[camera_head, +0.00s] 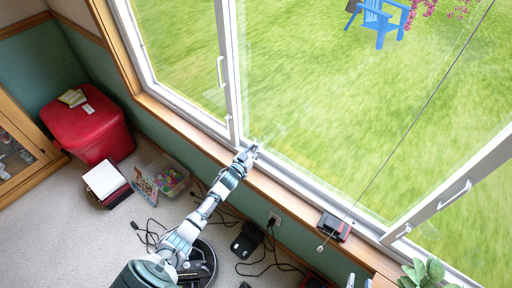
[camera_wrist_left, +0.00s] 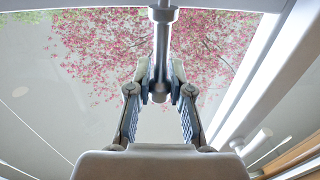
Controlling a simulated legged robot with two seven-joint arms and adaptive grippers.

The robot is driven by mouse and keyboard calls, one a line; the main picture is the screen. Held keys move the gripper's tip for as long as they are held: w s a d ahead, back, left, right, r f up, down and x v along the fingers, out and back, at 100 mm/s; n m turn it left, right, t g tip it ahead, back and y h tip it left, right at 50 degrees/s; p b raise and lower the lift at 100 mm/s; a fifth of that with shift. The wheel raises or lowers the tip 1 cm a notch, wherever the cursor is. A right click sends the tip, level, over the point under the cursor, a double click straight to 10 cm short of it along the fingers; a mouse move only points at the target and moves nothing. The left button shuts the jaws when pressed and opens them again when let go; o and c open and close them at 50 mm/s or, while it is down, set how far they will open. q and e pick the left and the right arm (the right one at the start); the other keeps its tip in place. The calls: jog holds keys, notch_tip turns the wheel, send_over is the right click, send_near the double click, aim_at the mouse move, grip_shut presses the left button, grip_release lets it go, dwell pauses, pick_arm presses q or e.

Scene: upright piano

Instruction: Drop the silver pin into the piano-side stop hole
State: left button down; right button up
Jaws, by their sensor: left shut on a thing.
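My left gripper (camera_head: 250,150) reaches to the white window frame above the wooden sill, near the upright between two panes. In the left wrist view my left gripper (camera_wrist_left: 161,80) is shut on a grey metal rod, which looks like the silver pin (camera_wrist_left: 162,45). The rod has a collar near the top and a rounded end between the fingertips. In the head view the pin is too small to make out. My right gripper (camera_head: 359,282) shows only two fingertips at the bottom edge, apart with nothing visible between them. I cannot make out the stop hole.
A red and black device (camera_head: 334,228) sits on the wooden sill (camera_head: 290,205), beside a thin dark line ending in a small knob. A plant (camera_head: 424,272) stands at lower right. Cables (camera_head: 268,262) lie on the floor. A red bin (camera_head: 88,128) stands at left.

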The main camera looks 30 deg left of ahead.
pick_arm(q)
jog(key=shift+f+b, duration=0.4)
jog(key=shift+f, duration=0.25)
jog(key=shift+r+p, duration=0.1)
jog(key=shift+p, duration=0.25)
dwell(1.2)
jog(key=shift+d+f, duration=0.1)
jog(key=shift+f, duration=0.1)
jog(key=c, duration=1.1)
grip_release()
jog(key=shift+s, duration=0.1)
jog(key=shift+o, duration=0.6)
jog(key=shift+f, duration=0.1)
jog(key=shift+f, duration=0.1)
jog(key=shift+s+f, duration=0.1)
jog(key=shift+s, duration=0.25)
jog(key=s, duration=1.1)
jog(key=shift+r, duration=0.35)
